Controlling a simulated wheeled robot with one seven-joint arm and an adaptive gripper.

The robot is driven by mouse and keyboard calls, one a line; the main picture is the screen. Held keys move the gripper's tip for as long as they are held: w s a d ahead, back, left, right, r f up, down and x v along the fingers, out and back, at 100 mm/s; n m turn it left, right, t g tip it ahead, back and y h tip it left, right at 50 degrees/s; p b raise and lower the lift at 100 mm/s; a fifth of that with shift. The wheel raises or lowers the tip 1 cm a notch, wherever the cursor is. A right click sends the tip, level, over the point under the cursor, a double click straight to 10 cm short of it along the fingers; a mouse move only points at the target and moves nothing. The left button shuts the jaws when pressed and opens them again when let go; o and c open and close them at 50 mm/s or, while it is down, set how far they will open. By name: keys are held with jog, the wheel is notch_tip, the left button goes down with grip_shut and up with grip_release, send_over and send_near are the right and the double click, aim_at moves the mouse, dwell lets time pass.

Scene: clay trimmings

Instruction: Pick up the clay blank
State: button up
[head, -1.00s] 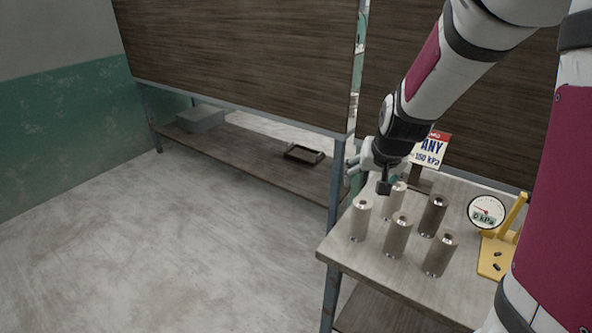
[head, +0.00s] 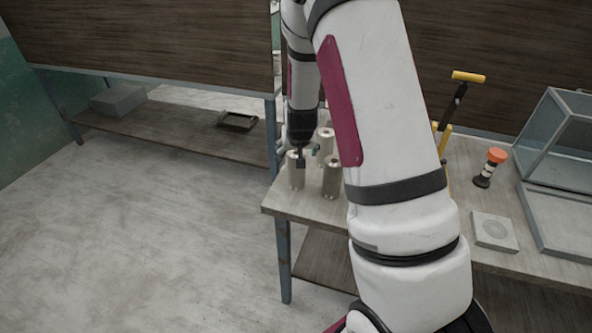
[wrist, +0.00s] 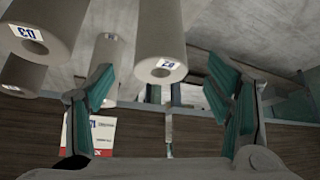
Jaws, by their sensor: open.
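Several grey cylinders, which look like clay blanks, stand on the workbench. In the head view, one stands at the front left (head: 296,178), one beside it (head: 332,182) and one behind (head: 325,140); my arm hides the others. The wrist view is upside down. There one labelled cylinder (wrist: 160,38) with a hole in its end lies between my teal finger pads, apart from both. Another labelled cylinder (wrist: 50,30) is at the upper left. My gripper (wrist: 160,88) is open and empty. Which cylinder is meant cannot be told; the small labels are hard to read.
The bench (head: 462,262) also holds a flat square slab (head: 494,231), an orange-capped item (head: 490,165), a yellow-handled lever (head: 462,85) and a clear-sided box (head: 562,135). A lower shelf holds a dark tray (head: 237,121). The floor at left is clear.

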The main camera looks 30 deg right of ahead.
aim_at(296, 154)
jog(key=shift+p+x, duration=0.4)
jog(key=shift+x, duration=2.3)
jog(key=shift+w, duration=0.1)
jog(key=c, duration=1.7)
jog(key=shift+d+r, duration=0.1)
grip_shut()
jog(key=shift+r, duration=0.1)
